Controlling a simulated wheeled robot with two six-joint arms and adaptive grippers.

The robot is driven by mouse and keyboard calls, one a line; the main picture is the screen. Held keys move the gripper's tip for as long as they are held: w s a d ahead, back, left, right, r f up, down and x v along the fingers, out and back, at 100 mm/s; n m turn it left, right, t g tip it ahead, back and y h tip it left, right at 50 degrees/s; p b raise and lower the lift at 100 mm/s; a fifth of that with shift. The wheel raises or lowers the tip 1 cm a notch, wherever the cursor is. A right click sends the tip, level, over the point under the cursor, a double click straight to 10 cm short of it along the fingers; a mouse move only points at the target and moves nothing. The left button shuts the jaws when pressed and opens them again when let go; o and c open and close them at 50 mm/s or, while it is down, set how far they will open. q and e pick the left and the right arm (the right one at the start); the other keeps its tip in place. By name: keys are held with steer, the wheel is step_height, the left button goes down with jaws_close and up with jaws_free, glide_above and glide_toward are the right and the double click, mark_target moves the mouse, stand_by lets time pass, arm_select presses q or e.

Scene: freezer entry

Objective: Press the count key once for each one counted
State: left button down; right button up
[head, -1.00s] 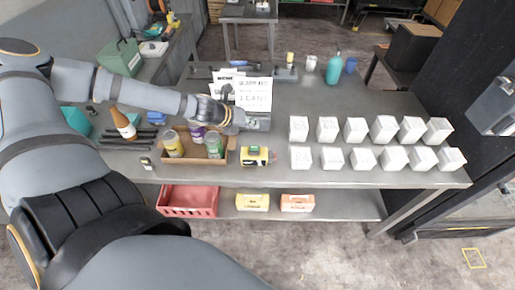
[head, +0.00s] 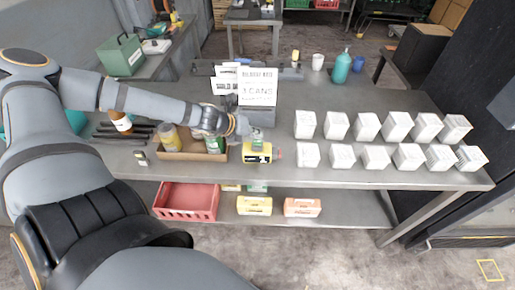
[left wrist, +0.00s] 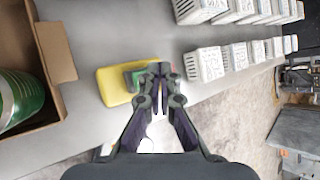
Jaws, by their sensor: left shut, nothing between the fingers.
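A yellow device (head: 257,153) with dark and red parts lies near the front edge of the steel table; it also shows in the left wrist view (left wrist: 116,84). My left gripper (head: 242,125) is shut and empty, close above and behind the device. In the left wrist view its fingertips (left wrist: 158,72) overlap a green part (left wrist: 136,76) at the device; contact cannot be told. My right gripper is out of view.
Two rows of white boxes (head: 366,126) fill the table's right side. A teal bottle (head: 342,67) is at the back. A red crate (head: 187,201) and small boxes sit on the shelf below.

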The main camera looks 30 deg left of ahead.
arm_select(q)
steer(key=shift+f, duration=0.25)
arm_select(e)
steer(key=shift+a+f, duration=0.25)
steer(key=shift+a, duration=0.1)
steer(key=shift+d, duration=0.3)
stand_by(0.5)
arm_select(q)
steer(key=shift+f+b, duration=0.4)
steer(key=shift+f, duration=0.05)
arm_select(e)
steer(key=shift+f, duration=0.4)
arm_select(q)
steer(key=shift+f+b, duration=0.45)
steer(key=shift+f, duration=0.05)
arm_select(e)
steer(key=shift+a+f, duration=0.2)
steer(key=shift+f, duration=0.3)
arm_select(q)
steer(key=shift+r, duration=0.15)
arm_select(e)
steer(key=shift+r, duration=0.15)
arm_select(q)
steer(key=shift+r+p, duration=0.8)
steer(key=shift+p, duration=0.15)
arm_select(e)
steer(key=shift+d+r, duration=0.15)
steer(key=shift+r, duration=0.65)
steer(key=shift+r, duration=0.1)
